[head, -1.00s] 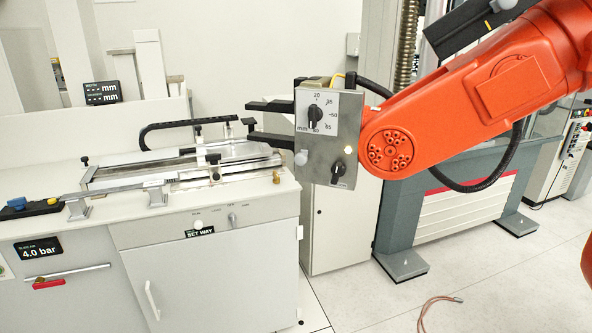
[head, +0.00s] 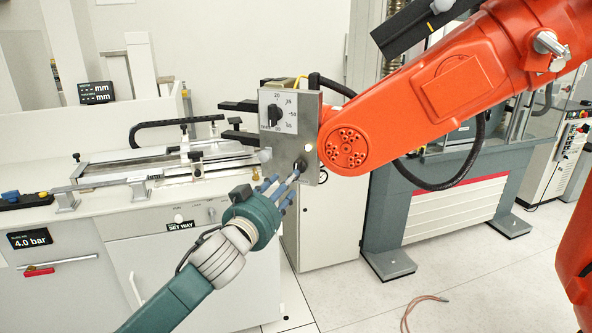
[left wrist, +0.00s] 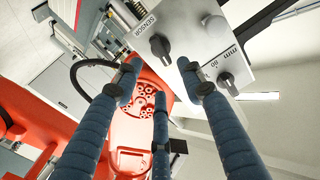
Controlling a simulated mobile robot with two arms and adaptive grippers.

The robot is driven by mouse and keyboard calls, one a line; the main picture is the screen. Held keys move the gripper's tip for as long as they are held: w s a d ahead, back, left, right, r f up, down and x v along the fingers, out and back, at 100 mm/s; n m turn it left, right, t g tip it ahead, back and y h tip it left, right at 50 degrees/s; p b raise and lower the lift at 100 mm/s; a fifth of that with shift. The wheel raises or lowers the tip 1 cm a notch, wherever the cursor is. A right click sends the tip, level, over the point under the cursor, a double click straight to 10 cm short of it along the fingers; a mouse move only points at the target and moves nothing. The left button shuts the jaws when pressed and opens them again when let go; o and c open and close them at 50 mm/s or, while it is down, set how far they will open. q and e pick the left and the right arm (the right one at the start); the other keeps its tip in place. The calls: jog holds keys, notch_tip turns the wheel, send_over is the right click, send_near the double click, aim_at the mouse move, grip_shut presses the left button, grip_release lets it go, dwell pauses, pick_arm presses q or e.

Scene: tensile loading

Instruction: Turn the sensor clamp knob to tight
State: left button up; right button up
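The sensor clamp knob is the lower black knob (head: 300,165) on the grey metal panel (head: 311,120). In the left wrist view, the black knob (left wrist: 160,47) sits beside the "SENSOR" label, ahead of my fingers. My left gripper (head: 278,183) is in front of the lower panel, with its blue fingers pointing up towards the knob. In the left wrist view, the left gripper (left wrist: 162,88) has its fingers spread and nothing between them; the knob appears beyond the fingertips. Contact cannot be told. My right gripper is not in view.
A dial knob (head: 274,115) with a mm scale is above the clamp knob. An orange robot arm (head: 420,110) joins the panel's right side. Black prongs (head: 240,137) stick out left. A bench with a rail fixture (head: 135,172) stands at left.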

aim_at(299, 168)
pick_arm(q)
jog(key=p+x, duration=0.1)
jog(key=x, duration=0.6)
jog(key=shift+w+p, duration=0.3)
jog(key=shift+w, duration=0.1)
grip_shut()
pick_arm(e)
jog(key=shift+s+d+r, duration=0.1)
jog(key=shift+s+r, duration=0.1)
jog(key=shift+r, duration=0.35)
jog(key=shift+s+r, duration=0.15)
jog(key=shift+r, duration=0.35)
